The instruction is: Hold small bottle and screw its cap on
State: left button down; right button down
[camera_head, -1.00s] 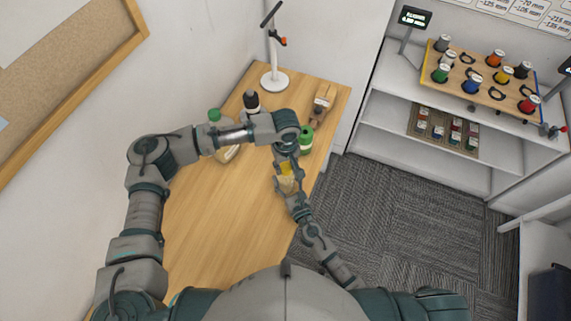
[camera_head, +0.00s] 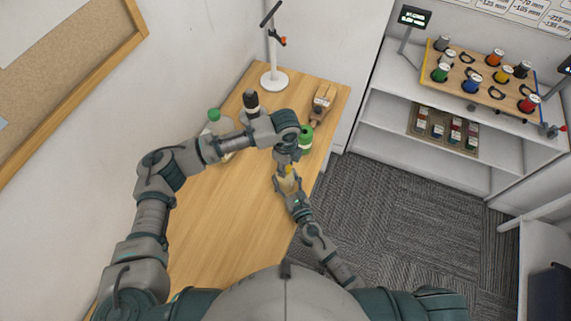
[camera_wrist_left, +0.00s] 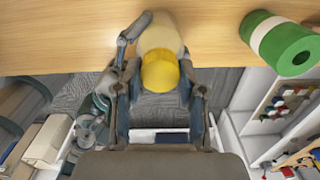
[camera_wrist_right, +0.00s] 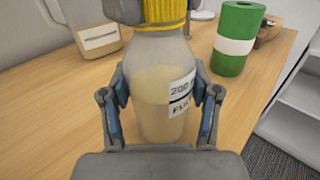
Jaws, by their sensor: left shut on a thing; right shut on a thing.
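The small bottle (camera_wrist_right: 160,100) is clear with a pale yellowish content and a label reading "200" and "FULL". It stands upright in my right gripper (camera_wrist_right: 161,95), whose fingers are shut on its sides. The yellow ribbed cap (camera_wrist_left: 160,72) sits at the top of the bottle neck; whether its thread is engaged cannot be told. My left gripper (camera_wrist_left: 160,92) is shut on the cap from above. In the head view, my left gripper (camera_head: 286,155) is above the bottle (camera_head: 288,183), near the table's right edge; the cap is mostly hidden there.
A green roll with a white band (camera_wrist_right: 236,42) stands close by on the wooden table (camera_head: 215,215). Behind are a green-capped jug (camera_head: 214,126), a black-topped bottle (camera_head: 251,103), a white stand (camera_head: 274,80) and a wooden item (camera_head: 322,100). The table's near left part is clear.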

pick_arm(q)
jog(key=m, duration=0.3)
jog(key=shift+w, duration=0.1)
jog(key=c, duration=0.6)
grip_release()
jog(key=shift+r, duration=0.15)
notch_tip(320, 180, up, 12)
jog(key=shift+f, duration=0.2)
pick_arm(e)
jog(key=shift+c, duration=0.9)
grip_release()
jog(key=v, duration=1.2)
jog(key=shift+d+f, duration=0.1)
